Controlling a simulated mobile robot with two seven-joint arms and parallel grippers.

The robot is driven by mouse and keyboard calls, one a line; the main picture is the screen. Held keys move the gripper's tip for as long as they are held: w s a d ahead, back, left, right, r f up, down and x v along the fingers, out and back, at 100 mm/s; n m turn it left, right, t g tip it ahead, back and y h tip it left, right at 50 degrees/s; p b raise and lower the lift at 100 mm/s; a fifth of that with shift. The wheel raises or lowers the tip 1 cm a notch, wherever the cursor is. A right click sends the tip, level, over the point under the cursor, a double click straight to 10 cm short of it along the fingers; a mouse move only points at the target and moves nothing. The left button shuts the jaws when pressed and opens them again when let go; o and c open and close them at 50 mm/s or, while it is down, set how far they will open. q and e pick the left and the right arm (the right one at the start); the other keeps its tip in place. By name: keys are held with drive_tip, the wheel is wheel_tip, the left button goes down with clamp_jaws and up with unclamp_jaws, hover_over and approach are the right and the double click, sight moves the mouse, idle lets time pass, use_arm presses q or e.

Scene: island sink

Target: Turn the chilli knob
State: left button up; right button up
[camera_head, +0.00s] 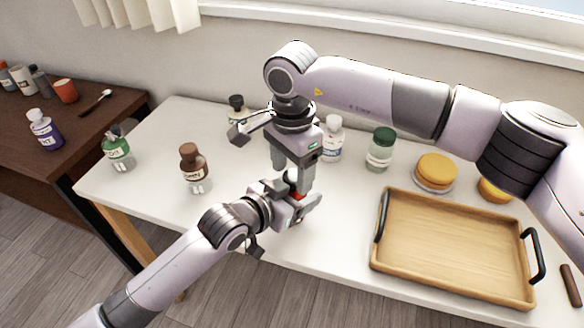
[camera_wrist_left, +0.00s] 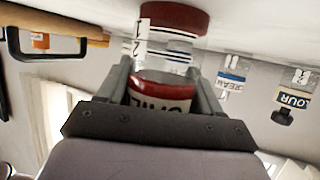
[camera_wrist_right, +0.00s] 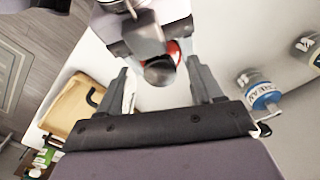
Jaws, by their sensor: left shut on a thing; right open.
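The chilli jar stands on the white table, mostly hidden by my grippers in the head view, where a bit of its red body (camera_head: 299,196) shows. In the left wrist view, upside down, the jar (camera_wrist_left: 168,52) has a red base, a clear numbered middle and a "CHIL" label. My left gripper (camera_head: 296,200) is shut on it from the side. My right gripper (camera_head: 291,182) points down from above, open, its fingers either side of the jar's top. In the right wrist view the dark knob (camera_wrist_right: 160,72) lies between the fingertips, with gaps showing; contact is not visible.
A wooden tray (camera_head: 455,245) with black handles stands to the right. A brown-capped bottle (camera_head: 195,170) and a green bottle (camera_head: 118,150) stand left. Behind are a white bottle (camera_head: 333,140), a green-lidded jar (camera_head: 380,150) and pancake-like stacks (camera_head: 435,170).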

sight(292, 176)
wheel_tip(292, 176, up, 12)
idle(0.4)
drive_tip(key=shift+f, duration=0.1)
drive_tip(key=s+a+f+n+t+h, duration=0.2)
drive_tip(key=s+a+n+t+h, duration=0.1)
drive_tip(key=s+n+t, duration=0.1)
drive_tip(key=shift+y, duration=0.3)
drive_tip(key=x, duration=1.1)
drive_tip(key=shift+d, duration=0.3)
drive_tip(key=c, duration=1.1)
drive_tip(key=shift+m+g+h, duration=0.4)
drive_tip(key=shift+m+h, duration=0.1)
drive_tip(key=shift+m, duration=1.1)
